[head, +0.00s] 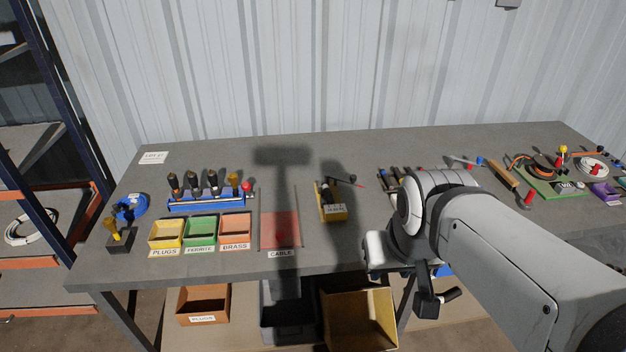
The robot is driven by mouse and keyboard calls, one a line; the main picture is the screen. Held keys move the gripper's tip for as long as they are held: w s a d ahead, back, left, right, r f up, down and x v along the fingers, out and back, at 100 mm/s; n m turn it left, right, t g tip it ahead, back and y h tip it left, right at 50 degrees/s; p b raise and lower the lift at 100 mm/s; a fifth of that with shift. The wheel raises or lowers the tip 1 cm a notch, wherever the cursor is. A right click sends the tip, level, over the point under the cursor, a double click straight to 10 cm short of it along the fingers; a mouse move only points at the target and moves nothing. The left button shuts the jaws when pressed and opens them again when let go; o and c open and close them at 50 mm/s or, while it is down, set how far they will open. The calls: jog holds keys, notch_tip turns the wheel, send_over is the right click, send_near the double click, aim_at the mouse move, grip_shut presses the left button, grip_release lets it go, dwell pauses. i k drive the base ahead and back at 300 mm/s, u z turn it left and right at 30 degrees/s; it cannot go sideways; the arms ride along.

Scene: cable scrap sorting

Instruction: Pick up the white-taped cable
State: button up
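I cannot make out a white-taped cable for certain. Several dark cable-like pieces (388,181) lie on the bench, partly hidden behind my arm. A small yellow bin (334,214) with a white label holds dark items, and a thin dark and red piece (345,181) lies at its top. My gripper (428,301) seems to be the dark part hanging below my wrist, in front of the bench's front edge. Its fingers are too unclear to tell if they are open or shut, and I see nothing clearly held.
Trays marked PLUGS (166,246), FERRITE (199,246) and BRASS (235,241) line the front left. A red area (280,232) is marked CABLE. A blue tool rack (207,205) stands behind. Open bins (358,300) sit below. The bench's back middle is clear.

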aim_at(326, 189)
jog(key=u, duration=0.05)
jog(key=i, duration=1)
jog(key=u, duration=0.05)
